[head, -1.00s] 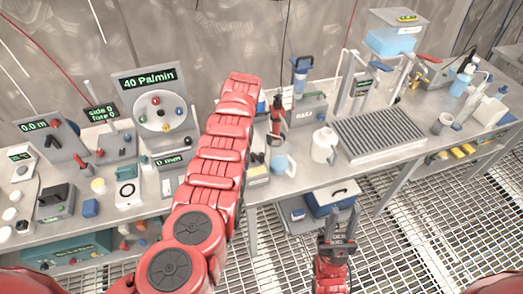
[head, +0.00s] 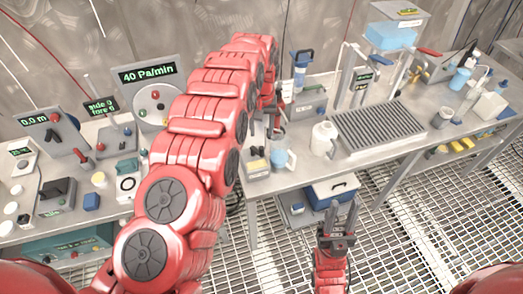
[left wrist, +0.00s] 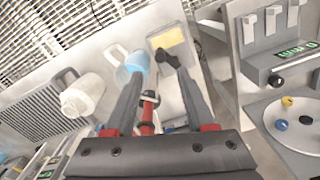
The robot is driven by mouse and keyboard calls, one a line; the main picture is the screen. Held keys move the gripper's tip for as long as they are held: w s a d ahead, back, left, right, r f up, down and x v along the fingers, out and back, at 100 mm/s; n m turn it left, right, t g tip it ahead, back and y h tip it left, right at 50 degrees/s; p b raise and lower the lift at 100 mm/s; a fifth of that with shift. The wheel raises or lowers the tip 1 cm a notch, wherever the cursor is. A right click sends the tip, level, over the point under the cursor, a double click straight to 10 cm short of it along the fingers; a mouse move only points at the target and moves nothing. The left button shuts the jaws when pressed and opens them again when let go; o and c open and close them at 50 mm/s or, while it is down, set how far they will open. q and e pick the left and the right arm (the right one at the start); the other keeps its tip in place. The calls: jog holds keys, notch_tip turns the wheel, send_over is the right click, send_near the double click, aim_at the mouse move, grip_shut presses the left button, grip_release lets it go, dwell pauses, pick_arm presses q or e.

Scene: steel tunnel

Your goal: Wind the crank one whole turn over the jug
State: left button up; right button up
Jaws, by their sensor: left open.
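A pale blue jug (head: 283,160) stands near the front edge of the bench; it also shows beyond my fingers in the left wrist view (left wrist: 137,61). A red upright part with a dark collar (left wrist: 148,115), which looks like the crank, shows between my left fingers in the left wrist view. My left gripper (head: 275,128) is above the bench behind the jug, partly hidden by my arm. Its fingers (left wrist: 160,95) are apart on either side of the red part; contact cannot be told. My right gripper (head: 342,215) is low in front of the bench, empty, its fingers apart.
A white jug (head: 323,139) stands right of the blue one. A box with a yellow pad (left wrist: 168,42) is close beside the blue jug. A grey ribbed rack (head: 378,128) lies further right. A dial panel (head: 150,93) stands left, partly behind my arm.

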aim_at(262, 147)
pick_arm(q)
notch_tip(262, 147, down, 7)
jog(key=p, duration=0.2)
jog(key=shift+f+p, duration=0.15)
jog(key=shift+p, duration=0.25)
jog(key=shift+w+f, duration=0.1)
jog(key=shift+f, duration=0.9)
grip_shut()
